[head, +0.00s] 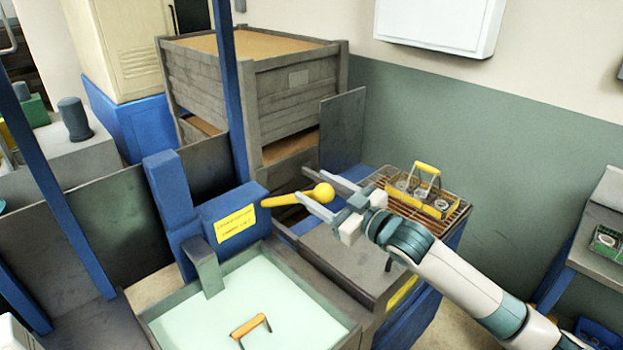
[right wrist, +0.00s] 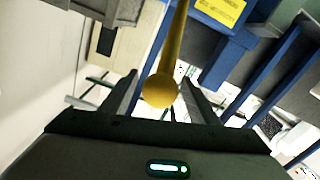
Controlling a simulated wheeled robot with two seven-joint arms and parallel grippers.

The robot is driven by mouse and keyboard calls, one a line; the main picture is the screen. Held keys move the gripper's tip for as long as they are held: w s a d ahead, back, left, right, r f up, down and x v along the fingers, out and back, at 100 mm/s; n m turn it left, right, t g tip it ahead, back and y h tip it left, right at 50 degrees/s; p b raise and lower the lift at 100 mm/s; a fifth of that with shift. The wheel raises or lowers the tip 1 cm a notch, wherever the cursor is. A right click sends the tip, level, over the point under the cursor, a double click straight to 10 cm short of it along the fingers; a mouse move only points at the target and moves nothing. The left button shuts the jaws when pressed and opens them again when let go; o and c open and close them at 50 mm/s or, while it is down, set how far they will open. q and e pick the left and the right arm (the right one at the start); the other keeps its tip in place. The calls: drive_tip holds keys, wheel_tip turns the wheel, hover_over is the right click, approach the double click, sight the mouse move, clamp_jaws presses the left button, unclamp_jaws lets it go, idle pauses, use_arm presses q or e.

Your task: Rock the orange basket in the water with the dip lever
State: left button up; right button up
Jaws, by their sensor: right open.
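The dip lever (head: 290,199) is a yellow rod with a round knob, sticking out to the right from a blue housing (head: 235,218) with a yellow label. My right gripper (head: 303,182) is open, with its fingers on either side of the knob. In the right wrist view the knob (right wrist: 160,91) sits between the two spread fingers (right wrist: 163,98), with gaps visible on both sides. The orange basket's handle (head: 250,326) rises from the pale green water; the rest of the basket is hidden. My left gripper is not in view.
The water tank (head: 318,297) has a grey rim. Right of it, a wire rack (head: 455,213) holds a yellow-handled basket (head: 428,187) with rings. A big grey wooden crate (head: 290,110) stands behind. A blue post (head: 228,90) rises beside the housing.

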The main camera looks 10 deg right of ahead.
drive_tip(key=shift+p+x, duration=0.3)
drive_tip(key=shift+x, duration=0.95)
clamp_jaws()
drive_tip(key=s+d+f+t+y+b, duration=0.1)
drive_tip(key=s+d+f+t+b, duration=0.1)
drive_tip(key=f+b, duration=0.6)
drive_tip(key=shift+s+d+b, duration=0.3)
drive_tip(key=shift+s+b, duration=0.25)
drive_tip(key=shift+s, duration=0.35)
unclamp_jaws()
drive_tip(key=shift+s+d, duration=0.1)
